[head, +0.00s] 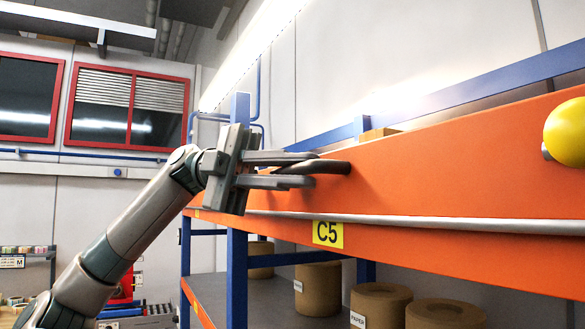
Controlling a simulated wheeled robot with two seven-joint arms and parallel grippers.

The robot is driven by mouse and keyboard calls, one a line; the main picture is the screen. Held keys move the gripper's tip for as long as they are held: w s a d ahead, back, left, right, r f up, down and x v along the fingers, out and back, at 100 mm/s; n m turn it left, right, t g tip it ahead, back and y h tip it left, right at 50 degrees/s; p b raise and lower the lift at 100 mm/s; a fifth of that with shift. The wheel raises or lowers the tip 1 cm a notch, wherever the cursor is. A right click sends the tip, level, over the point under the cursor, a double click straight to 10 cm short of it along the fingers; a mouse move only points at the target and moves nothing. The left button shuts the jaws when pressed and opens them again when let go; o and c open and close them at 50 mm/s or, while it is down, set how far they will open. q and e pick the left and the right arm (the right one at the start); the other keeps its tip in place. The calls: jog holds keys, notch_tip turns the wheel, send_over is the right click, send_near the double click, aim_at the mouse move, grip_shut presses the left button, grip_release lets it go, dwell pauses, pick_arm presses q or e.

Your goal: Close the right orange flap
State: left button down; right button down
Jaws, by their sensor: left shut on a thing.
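A long orange panel (440,165) runs from the middle to the right edge of the head view; I take it for the orange flap, but cannot tell how far it is open. A dark handle (334,168) sticks out near its left end. My left gripper (300,169) comes in from the left and is shut on this handle, with one finger above and one below. The fingers hide part of the handle. My right gripper is not in view.
Below the panel are a grey rail (420,222) and a yellow C5 label (328,234). Brown paper rolls (380,304) stand on the shelf beneath. A blue post (237,270) stands below my gripper. A yellow ball (568,132) sits at the right edge.

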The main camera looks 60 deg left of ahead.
pick_arm(q)
jog(key=shift+r, duration=0.1)
jog(key=c, duration=1.8)
grip_release()
jog(key=shift+o, duration=0.2)
jog(key=shift+a, duration=0.1)
jog(key=shift+s+a+b, duration=0.15)
jog(key=shift+a+b, duration=0.15)
jog(key=shift+a, duration=0.25)
jog(key=b+v, duration=0.2)
jog(key=v, duration=1.4)
